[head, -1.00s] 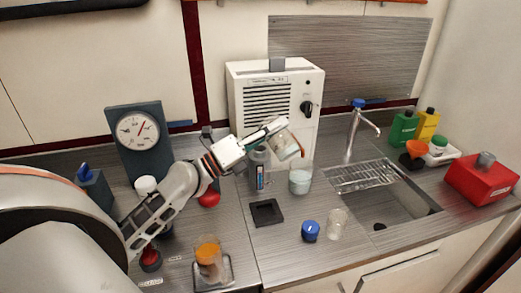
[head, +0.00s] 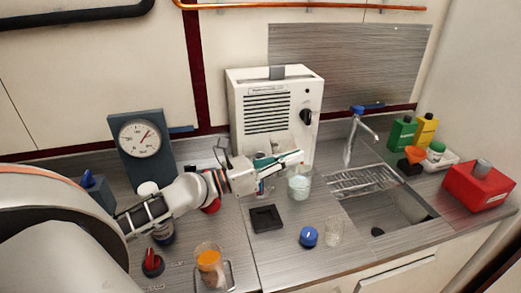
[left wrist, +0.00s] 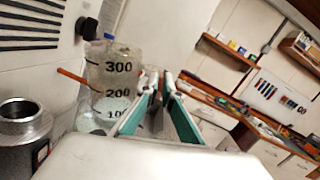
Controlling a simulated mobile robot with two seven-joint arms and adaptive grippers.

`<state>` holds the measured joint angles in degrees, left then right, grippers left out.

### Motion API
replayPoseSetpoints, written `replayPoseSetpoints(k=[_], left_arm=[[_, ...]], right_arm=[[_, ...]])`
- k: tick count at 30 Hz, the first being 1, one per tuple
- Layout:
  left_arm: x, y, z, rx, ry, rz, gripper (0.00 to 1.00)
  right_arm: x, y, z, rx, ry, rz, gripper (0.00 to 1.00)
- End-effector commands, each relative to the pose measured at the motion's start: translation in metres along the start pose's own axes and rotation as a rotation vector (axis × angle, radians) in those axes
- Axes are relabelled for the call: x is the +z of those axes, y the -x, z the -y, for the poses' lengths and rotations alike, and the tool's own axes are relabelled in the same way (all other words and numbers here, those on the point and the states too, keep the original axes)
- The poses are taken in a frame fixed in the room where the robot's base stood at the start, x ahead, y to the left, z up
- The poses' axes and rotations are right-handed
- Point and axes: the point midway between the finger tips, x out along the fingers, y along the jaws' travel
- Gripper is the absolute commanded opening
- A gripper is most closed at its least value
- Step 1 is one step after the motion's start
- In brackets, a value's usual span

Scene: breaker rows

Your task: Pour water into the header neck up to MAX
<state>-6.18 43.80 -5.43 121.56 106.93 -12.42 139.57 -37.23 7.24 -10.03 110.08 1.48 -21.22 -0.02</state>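My left gripper (head: 292,159) is at the white cabinet's front, fingers pointing right, above and left of a clear beaker (head: 300,186). In the left wrist view its teal-padded fingers (left wrist: 163,82) stand apart with nothing between them. The beaker (left wrist: 111,82) there stands beyond them to the left, upright, with 100, 200 and 300 marks and pale liquid low inside. A metal neck (left wrist: 22,122) on a dark body shows at the left wrist view's left edge. In the head view the gripper mostly hides that body. No MAX mark is readable. My right gripper is out of view.
A white cabinet (head: 275,100) stands behind. A black square tray (head: 266,218), blue cap (head: 308,236) and empty glass (head: 334,232) are in front. A cup with orange content (head: 209,262) stands front left.

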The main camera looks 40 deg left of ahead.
Motion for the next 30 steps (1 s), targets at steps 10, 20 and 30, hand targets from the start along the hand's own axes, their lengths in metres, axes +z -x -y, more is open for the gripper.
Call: replayPoseSetpoints(k=[10, 20, 30], left_arm=[[-0.005, -0.002, 0.006, 0.006, -0.079, -0.043, 0.0], [-0.011, 0.003, 0.009, 0.018, -0.169, -0.085, 0.0], [-0.019, 0.008, 0.009, 0.032, -0.251, -0.123, 0.0]], right_arm=[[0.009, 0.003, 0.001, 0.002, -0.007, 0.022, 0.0], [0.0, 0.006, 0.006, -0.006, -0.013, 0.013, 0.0], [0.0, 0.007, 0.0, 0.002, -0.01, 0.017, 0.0]])
